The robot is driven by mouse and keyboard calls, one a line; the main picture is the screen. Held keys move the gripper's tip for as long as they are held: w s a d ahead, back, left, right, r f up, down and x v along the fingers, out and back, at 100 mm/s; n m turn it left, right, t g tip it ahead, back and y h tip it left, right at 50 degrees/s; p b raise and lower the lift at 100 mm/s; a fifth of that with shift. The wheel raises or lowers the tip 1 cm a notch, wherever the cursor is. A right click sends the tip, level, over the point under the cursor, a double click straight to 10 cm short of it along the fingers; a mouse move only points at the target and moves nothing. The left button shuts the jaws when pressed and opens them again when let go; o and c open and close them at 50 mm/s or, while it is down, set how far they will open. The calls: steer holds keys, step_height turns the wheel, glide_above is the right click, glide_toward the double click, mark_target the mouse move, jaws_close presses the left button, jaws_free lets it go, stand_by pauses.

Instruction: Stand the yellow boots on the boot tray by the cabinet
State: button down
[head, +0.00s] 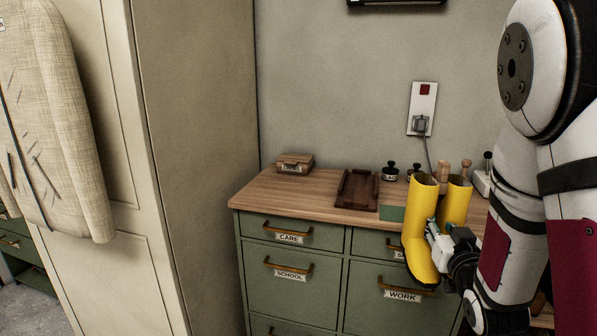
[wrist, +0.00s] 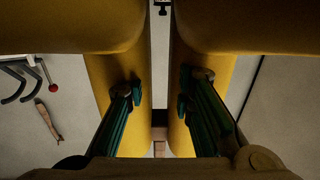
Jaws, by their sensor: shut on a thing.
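The yellow boots (head: 421,230) are a tall pair, held upright side by side in the air in front of the green drawer cabinet (head: 310,275). My gripper (head: 433,230) is shut on them, its teal fingers against the shafts. In the wrist view the boots (wrist: 108,75) fill the left and right of the middle, with a narrow gap between them. The fingers of my gripper (wrist: 160,90) lie against the boots there. I cannot make out a boot tray in either view.
A tall cream cabinet (head: 200,150) with a beige jacket (head: 55,130) on its front stands at the left. The wooden top (head: 330,205) bears a small wooden box (head: 294,163), a dark wooden tray (head: 357,189) and jars. A wall socket (head: 421,110) with a cord is behind.

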steer(key=a+f+n+y, duration=0.15)
steer(key=a+f, duration=0.35)
steer(key=a, duration=0.7)
step_height(320, 180, up, 18)
steer(key=f+p, duration=0.1)
steer(key=p, duration=1.6)
steer(key=s+f, duration=0.6)
steer(key=f, duration=0.7)
steer(key=shift+s+d, duration=0.15)
steer(key=shift+d, duration=0.15)
steer(key=shift+f, duration=0.15)
